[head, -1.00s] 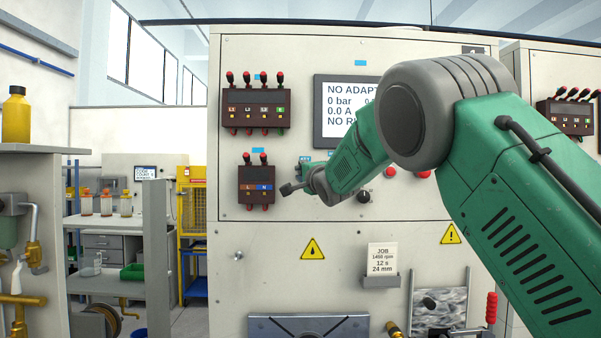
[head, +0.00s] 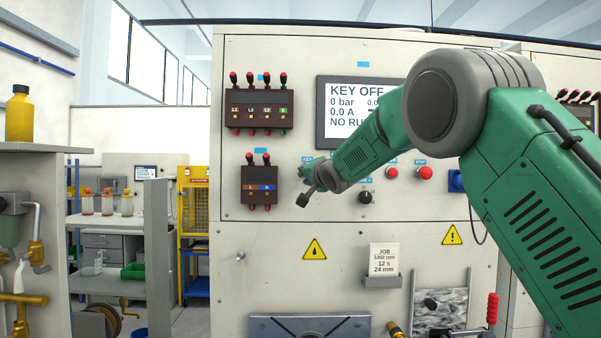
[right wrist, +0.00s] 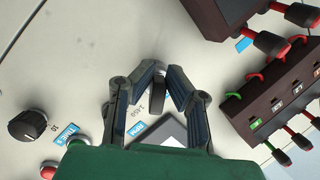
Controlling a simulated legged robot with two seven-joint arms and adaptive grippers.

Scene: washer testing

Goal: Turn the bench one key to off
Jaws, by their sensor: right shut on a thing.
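The bench one front panel (head: 270,60) faces me, and its screen (head: 357,105) reads "KEY OFF". My right gripper (head: 308,182) is at the panel, below the blue KEY label and right of the L/N terminal block. In the right wrist view my right gripper (right wrist: 158,84) is shut on the dark key (right wrist: 157,97), which shows between its fingers. In the head view the gripper and wrist hide the key. My left gripper is in neither view now.
A black knob (head: 365,198) and red buttons (head: 424,173) sit right of the gripper. Terminal blocks (head: 262,187) with red-tipped levers are close on its left. My right arm covers the panel's right side. A job card (head: 383,257) stands below.

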